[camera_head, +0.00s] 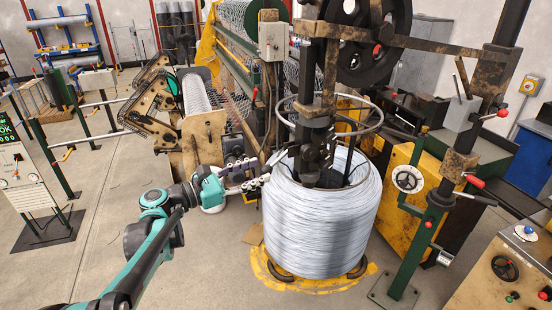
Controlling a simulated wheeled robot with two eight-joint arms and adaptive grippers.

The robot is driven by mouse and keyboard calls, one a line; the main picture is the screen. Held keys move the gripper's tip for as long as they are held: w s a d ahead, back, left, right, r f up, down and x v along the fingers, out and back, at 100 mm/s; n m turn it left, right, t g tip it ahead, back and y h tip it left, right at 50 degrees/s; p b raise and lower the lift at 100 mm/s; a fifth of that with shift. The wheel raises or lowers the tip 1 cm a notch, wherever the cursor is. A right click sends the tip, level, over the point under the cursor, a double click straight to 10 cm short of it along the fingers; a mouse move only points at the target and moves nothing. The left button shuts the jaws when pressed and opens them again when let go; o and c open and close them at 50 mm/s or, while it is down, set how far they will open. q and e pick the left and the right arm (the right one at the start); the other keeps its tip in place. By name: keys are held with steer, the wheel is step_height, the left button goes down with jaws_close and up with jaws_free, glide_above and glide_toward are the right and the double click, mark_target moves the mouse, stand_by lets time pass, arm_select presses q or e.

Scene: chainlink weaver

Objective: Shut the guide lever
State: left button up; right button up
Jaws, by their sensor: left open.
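My left gripper (268,168) is open, with its fingers pointing right at the upper left side of the silver wire coil (318,222). Nothing shows between the fingers. Whether they touch the coil or the dark metal parts above it cannot be told. No lever is clearly marked as the guide lever. Red-tipped levers show on the green post at the right, one at mid height (474,181) and one higher up (502,113). Both are well apart from my left gripper. My right gripper is not in view.
The coil stands on a round yellow base (272,276), with a metal ring (368,128) around the column above it. A green post (410,262) with a white handwheel (407,179) stands right of the coil. The chain-link machine is behind my gripper. Concrete floor (110,215) is clear at left.

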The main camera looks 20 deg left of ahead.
mark_target(277, 161)
arm_select(q)
steer(key=x, duration=0.5)
steer(key=shift+w+d, duration=0.2)
steer(key=shift+w, duration=0.05)
jaws_close()
steer(key=shift+p, duration=0.3)
